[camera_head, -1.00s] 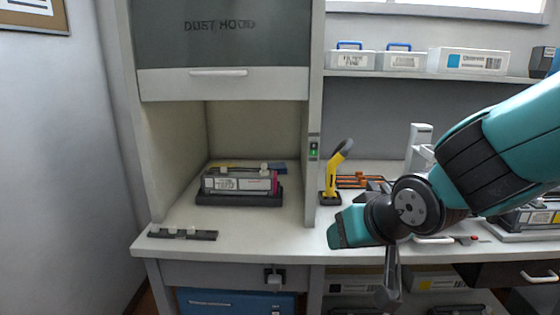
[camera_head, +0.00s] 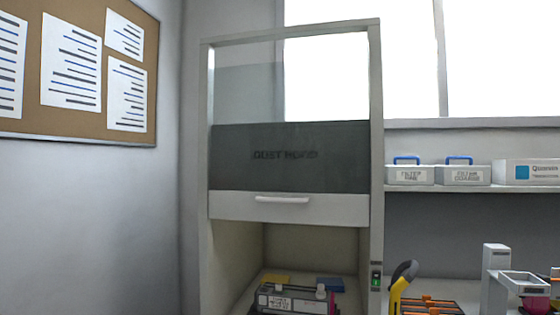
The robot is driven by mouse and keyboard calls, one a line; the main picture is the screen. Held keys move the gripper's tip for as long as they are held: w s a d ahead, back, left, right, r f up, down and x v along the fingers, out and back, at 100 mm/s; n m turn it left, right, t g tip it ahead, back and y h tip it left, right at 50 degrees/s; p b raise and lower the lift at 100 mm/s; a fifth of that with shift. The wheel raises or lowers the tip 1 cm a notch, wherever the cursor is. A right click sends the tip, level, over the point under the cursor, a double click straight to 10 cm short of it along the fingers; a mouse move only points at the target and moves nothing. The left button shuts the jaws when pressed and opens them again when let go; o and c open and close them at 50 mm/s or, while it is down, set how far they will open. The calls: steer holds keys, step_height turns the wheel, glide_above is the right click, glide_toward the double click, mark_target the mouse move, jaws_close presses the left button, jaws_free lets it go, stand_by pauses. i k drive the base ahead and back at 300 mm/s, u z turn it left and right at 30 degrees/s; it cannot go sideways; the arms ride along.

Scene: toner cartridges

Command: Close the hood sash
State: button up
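The dust hood (camera_head: 377,150) stands in the middle of the head view. Its sash (camera_head: 290,208) is raised, with a pale bottom rail, a light horizontal handle (camera_head: 282,199) and a dark panel lettered DUST HOOD above. The opening below the rail is clear. Inside, a toner cartridge (camera_head: 290,301) with a label and a pink end sits low, cut off by the frame's bottom edge. My gripper is not in view.
A yellow and black tool (camera_head: 401,285) stands right of the hood, near orange racks (camera_head: 430,305). A shelf behind holds filter boxes (camera_head: 463,175). A green-lit switch (camera_head: 376,280) is on the hood's right post. A cork board (camera_head: 85,65) hangs on the left wall.

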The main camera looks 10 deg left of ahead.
mark_target(341, 209)
steer(key=u, duration=0.2)
steer(key=k, duration=0.35)
steer(key=z, duration=0.75)
steer(key=i, duration=0.7)
steer(key=u, duration=0.7)
steer(key=i, duration=0.55)
steer(key=u, duration=0.45)
